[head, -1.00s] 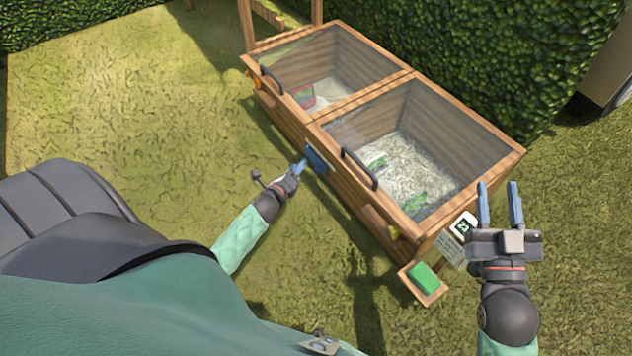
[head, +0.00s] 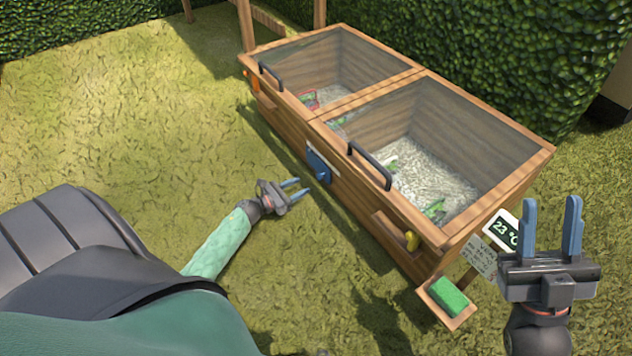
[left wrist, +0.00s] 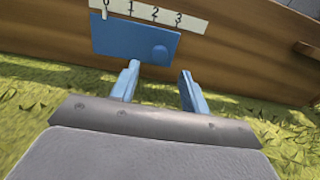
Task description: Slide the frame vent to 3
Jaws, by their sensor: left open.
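The frame vent is a blue plate (head: 319,166) with a round blue knob on the front wall of the wooden cold frame (head: 350,199). In the left wrist view the vent (left wrist: 125,38) sits under a white scale (left wrist: 150,14) marked 0 to 3, with a pale pointer at 0. Its knob (left wrist: 160,54) is near the plate's right end. My left gripper (head: 302,186) is open and empty, just in front of the vent and apart from it. In the wrist view the knob shows beyond the gap between its fingers. My right gripper (head: 551,200) is open and empty, fingers upward.
The cold frame has glazed lids with dark handles (head: 369,166). Grass in front of the vent is clear. A hedge stands behind.

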